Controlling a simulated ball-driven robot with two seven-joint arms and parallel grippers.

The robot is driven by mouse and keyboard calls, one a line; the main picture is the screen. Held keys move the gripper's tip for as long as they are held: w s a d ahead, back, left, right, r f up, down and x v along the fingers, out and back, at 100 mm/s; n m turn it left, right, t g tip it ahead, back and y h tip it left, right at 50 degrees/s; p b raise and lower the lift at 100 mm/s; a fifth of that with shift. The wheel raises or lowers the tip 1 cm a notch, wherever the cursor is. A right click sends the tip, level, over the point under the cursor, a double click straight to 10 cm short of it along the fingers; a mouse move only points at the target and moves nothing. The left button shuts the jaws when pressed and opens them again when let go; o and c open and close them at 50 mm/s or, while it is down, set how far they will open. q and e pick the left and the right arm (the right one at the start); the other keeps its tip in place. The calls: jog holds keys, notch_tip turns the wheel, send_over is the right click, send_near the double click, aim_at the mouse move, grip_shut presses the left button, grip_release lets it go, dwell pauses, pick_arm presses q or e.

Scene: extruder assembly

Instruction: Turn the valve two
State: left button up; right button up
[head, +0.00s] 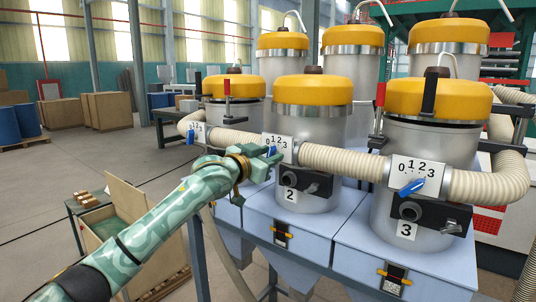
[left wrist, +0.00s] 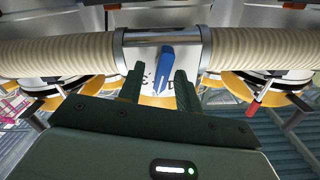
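Valve two is a blue handle (head: 271,152) on a white dial plate (head: 287,148) marked 0 to 3. It sits on the hose line in front of the hopper labelled 2 (head: 315,129). My left gripper (head: 267,158) is at this valve and partly covers the handle and dial in the head view. In the left wrist view the gripper (left wrist: 159,77) is open, and the blue handle (left wrist: 164,62) shows between its two fingers with a gap on each side. How deep the handle lies between them is unclear. My right gripper is out of view.
Valve three (head: 411,187) is on the right on hopper 3, and another blue valve handle (head: 190,135) is on the left. Ribbed hoses (head: 345,160) link the valves. A black fitting (head: 308,183) sits below valve two. An open wooden crate (head: 125,196) stands lower left.

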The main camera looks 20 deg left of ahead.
pick_arm(q)
jog(key=shift+a, duration=0.1)
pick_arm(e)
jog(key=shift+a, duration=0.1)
pick_arm(q)
grip_shut()
jog(key=shift+r+p, duration=0.1)
jog(key=shift+p, duration=0.45)
jog(key=shift+w+a+n+p, duration=0.1)
jog(key=shift+n+p, duration=1.4)
jog(key=shift+p, duration=0.6)
jog(key=shift+a+n+p, duration=0.1)
jog(key=shift+n+p, duration=1.4)
jog(key=shift+p, duration=0.6)
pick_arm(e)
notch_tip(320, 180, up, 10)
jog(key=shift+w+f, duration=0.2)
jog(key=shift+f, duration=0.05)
pick_arm(q)
grip_release()
